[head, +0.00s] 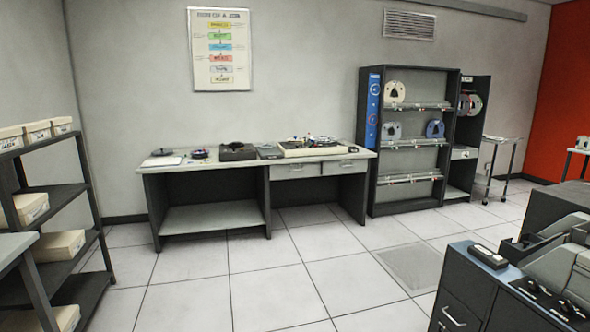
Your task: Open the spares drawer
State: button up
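A long workbench (153,172) with a pale top stands against the back wall. Two shut, light grey drawers hang side by side under its right half: a left drawer (297,171) and a right drawer (341,167), each with a small handle. A dark cabinet (470,285) at the lower right also has a shut drawer (457,316) with a pale handle. No label is readable, so I cannot tell which is the spares drawer. My gripper is not in view.
The tiled floor (240,290) before the bench is clear. Dark shelves with boxes (60,190) stand at the left. A tall reel rack (405,140) stands right of the bench, with a wire cart (499,165) beyond. Tools and a reel unit (312,147) lie on the bench.

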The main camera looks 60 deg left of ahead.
aim_at(360, 165)
jog(key=u, duration=1.75)
jog(key=i+u, duration=0.4)
jog(key=i, duration=0.65)
jog(key=i+l+u, duration=0.1)
jog(key=i+u, duration=0.2)
jog(key=i, duration=0.6)
jog(key=i+z, duration=0.1)
jog(key=i, duration=0.85)
jog(key=i+j, duration=0.2)
jog(key=i, duration=0.75)
jog(key=i+l+z, duration=0.1)
jog(key=i+z, duration=0.85)
jog(key=z, duration=0.2)
jog(key=i+l+z, duration=0.1)
jog(key=i+z, duration=0.45)
jog(key=i+l+u, duration=0.65)
jog(key=i+l, duration=0.15)
jog(key=i+l+u, duration=0.6)
jog(key=j, duration=0.1)
